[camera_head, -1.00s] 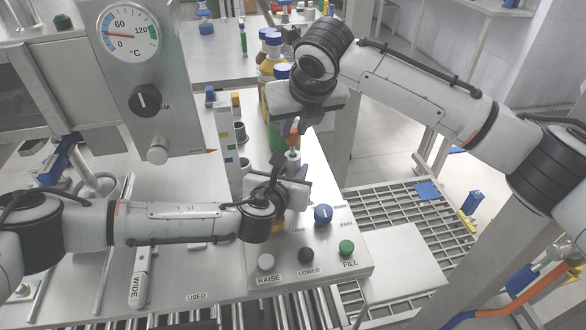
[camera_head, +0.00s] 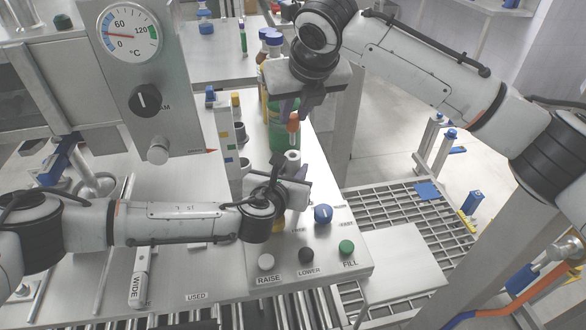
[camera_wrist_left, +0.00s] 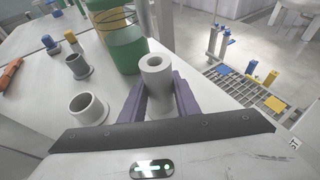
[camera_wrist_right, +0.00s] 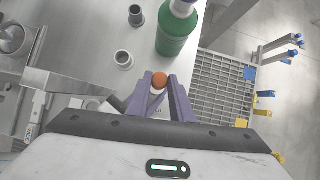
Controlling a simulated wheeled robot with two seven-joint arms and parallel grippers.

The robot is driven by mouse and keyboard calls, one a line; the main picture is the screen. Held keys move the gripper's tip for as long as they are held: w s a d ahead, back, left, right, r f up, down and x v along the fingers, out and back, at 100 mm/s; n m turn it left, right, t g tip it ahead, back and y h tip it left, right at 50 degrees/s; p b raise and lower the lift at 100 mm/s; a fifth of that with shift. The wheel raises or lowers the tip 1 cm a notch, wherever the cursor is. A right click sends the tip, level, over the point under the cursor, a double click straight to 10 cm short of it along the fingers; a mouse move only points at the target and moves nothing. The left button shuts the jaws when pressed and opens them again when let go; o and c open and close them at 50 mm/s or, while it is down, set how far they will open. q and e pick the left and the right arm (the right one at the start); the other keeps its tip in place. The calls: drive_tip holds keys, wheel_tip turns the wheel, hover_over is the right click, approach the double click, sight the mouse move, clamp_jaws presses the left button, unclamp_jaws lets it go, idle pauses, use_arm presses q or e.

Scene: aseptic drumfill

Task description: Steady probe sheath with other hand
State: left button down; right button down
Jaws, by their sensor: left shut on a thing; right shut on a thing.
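The probe sheath (camera_head: 292,157) is a pale hollow tube with an open top, standing upright. My left gripper (camera_head: 284,175) is shut on it from the left; the left wrist view shows the sheath (camera_wrist_left: 157,68) between its purple fingers, its bore empty. My right gripper (camera_head: 296,108) is shut on the orange-topped probe (camera_head: 293,124), above the sheath with a small gap between them. In the right wrist view the orange end (camera_wrist_right: 159,79) sits between the fingers. The probe's lower end is hard to make out.
A green bottle (camera_head: 281,138) stands just behind the sheath. Grey cups (camera_wrist_left: 77,66) stand to its left. A control panel with a blue knob (camera_head: 323,214) and a green button (camera_head: 346,246) lies in front. A grating (camera_head: 395,215) lies to the right.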

use_arm(q)
drive_tip(key=shift+s+a+f, duration=0.1)
drive_tip(key=shift+s+f, duration=0.1)
drive_tip(key=shift+f, duration=0.25)
use_arm(e)
drive_tip(key=s+d+r, duration=0.1)
drive_tip(key=s+r, duration=0.3)
drive_tip(key=s, duration=0.4)
drive_tip(key=shift+d, duration=0.3)
drive_tip(key=shift+w, duration=0.1)
use_arm(q)
drive_tip(key=c, duration=1.3)
unclamp_jaws()
drive_tip(key=shift+w+r, duration=0.1)
